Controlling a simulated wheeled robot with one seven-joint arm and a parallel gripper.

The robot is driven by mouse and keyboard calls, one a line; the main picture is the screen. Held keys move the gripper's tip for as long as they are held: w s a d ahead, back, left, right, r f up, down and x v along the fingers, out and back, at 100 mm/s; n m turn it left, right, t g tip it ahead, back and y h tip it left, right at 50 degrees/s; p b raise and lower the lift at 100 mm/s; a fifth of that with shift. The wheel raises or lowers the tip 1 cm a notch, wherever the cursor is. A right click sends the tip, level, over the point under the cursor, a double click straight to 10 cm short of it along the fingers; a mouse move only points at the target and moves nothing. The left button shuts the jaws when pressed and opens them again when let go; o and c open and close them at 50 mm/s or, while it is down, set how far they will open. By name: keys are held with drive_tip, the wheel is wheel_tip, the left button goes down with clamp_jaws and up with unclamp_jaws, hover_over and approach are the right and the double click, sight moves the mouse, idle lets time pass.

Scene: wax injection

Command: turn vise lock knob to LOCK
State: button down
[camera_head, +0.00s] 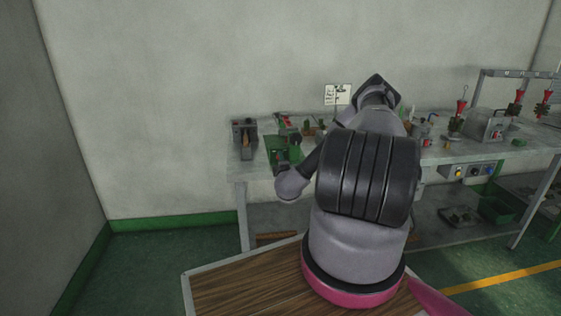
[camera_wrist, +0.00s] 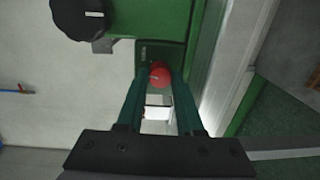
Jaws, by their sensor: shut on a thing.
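A small red knob (camera_wrist: 160,76) with a pale pointer mark sits on a green machine body (camera_wrist: 172,25) in the wrist view. My gripper (camera_wrist: 158,82) reaches up to it, its two dark green fingers on either side, and is shut on the knob. Any lettering around the knob is too small to read. I cannot make out my gripper or the red knob there; my arm covers part of the bench.
A larger black knob (camera_wrist: 85,14) with a white mark is close by at the upper left of the wrist view. A grey device (camera_head: 244,133) stands left of the green fixture. A press (camera_head: 487,124) and red-topped tools are at the bench's right.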

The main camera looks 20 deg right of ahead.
drive_tip(key=m, duration=0.6)
drive_tip(key=shift+y, duration=0.3)
drive_tip(key=shift+m, duration=0.3)
drive_tip(key=c, duration=0.5)
unclamp_jaws()
drive_tip(key=shift+c, duration=0.2)
drive_tip(key=shift+s, duration=0.1)
drive_tip(key=v, duration=1)
drive_tip(key=shift+s, duration=0.35)
